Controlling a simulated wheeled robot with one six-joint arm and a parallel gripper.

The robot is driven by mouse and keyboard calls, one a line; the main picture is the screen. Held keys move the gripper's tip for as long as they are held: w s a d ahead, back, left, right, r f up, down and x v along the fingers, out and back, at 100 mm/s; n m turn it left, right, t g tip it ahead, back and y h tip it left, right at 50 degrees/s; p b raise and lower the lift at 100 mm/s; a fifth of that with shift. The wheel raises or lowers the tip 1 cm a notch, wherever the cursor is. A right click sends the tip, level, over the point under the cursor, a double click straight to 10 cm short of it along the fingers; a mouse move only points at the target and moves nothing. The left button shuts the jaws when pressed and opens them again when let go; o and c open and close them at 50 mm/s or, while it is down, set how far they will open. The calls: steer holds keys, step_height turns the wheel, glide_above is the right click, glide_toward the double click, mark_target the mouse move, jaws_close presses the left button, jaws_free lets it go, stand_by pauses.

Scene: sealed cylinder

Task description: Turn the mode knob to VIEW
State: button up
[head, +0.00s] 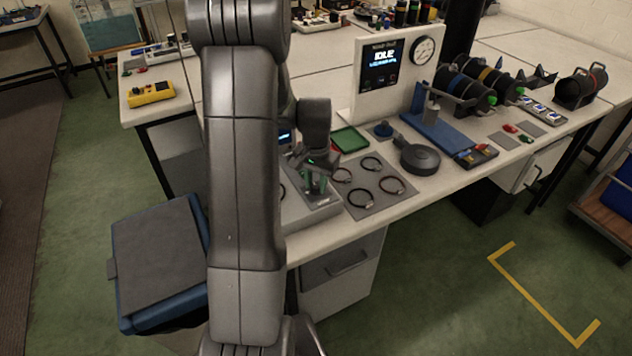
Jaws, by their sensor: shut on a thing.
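My gripper (315,183) points down at the top of a low grey console (322,208) on the bench. Its fingers are shut at the console's surface, on what appears to be the mode knob. The knob is hidden by the fingers, so its pointer and the VIEW mark cannot be read. A small lit blue display (285,136) shows behind the console, partly covered by my arm.
A white panel (393,70) with a screen reading IDLE and a round gauge stands behind. A grey mat (372,186) with several rings, a green tray (348,140) and a black round part (420,159) lie to the right.

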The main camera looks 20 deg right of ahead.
mark_target(316, 185)
steer(key=n+b, duration=0.1)
steer(key=n, duration=0.7)
steer(key=shift+n+b, duration=0.3)
steer(key=shift+n, duration=0.1)
steer(key=n, duration=0.8)
steer(key=shift+n+b, duration=0.3)
steer(key=shift+b, duration=0.1)
steer(key=o, duration=1)
step_height(316, 185, up, 14)
